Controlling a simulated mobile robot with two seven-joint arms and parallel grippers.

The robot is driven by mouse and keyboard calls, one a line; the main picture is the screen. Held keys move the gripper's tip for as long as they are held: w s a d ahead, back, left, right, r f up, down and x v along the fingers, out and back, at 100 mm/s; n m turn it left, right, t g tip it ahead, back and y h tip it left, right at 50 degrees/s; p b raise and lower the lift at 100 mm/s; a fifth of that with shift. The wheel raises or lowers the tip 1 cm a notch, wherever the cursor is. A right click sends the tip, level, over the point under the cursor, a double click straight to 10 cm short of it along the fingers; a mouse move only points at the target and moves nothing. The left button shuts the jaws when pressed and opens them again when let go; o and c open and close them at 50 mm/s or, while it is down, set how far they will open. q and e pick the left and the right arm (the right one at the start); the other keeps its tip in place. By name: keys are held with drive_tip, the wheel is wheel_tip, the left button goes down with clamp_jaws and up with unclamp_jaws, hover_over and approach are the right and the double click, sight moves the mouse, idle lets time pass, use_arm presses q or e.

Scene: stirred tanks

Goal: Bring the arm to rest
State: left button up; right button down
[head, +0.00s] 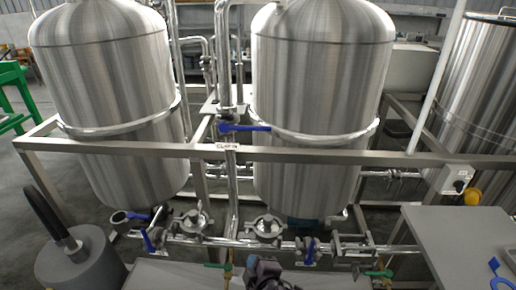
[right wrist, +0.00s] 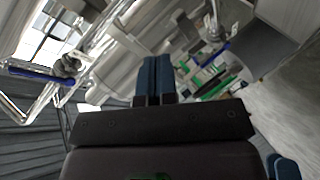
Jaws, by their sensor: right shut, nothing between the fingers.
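My right gripper shows in the right wrist view (right wrist: 155,62) with its two blue fingers together and nothing between them. In the head view, a dark part of my right arm shows at the bottom middle, in front of the lower pipework; its fingers are hard to make out there. My left gripper is not in view.
Two steel tanks (head: 105,90) and (head: 320,80) stand behind a metal frame rail (head: 300,155). Pipes with blue-handled valves (head: 245,128) run between and below them. A grey table (head: 460,235) is at right; a grey cylinder (head: 80,262) with a black hose is at lower left.

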drive_tip(key=s+d+m+h, duration=0.1)
drive_tip(key=s+d+m, duration=0.2)
drive_tip(key=d+m, duration=0.5)
drive_tip(key=s+d+m+h, duration=0.1)
drive_tip(key=s+d+m, duration=0.35)
drive_tip(key=d, duration=0.55)
drive_tip(key=s+d+f+m+g+h, duration=0.1)
drive_tip(key=s+d+f+m+h, duration=0.2)
drive_tip(key=s+d, duration=0.7)
wheel_tip(320, 180, down, 2)
drive_tip(key=shift+s+d+f, duration=0.1)
drive_tip(key=shift+s+d, duration=0.2)
drive_tip(key=shift+s, duration=0.35)
drive_tip(key=c, duration=1.8)
unclamp_jaws()
drive_tip(key=shift+c, duration=0.2)
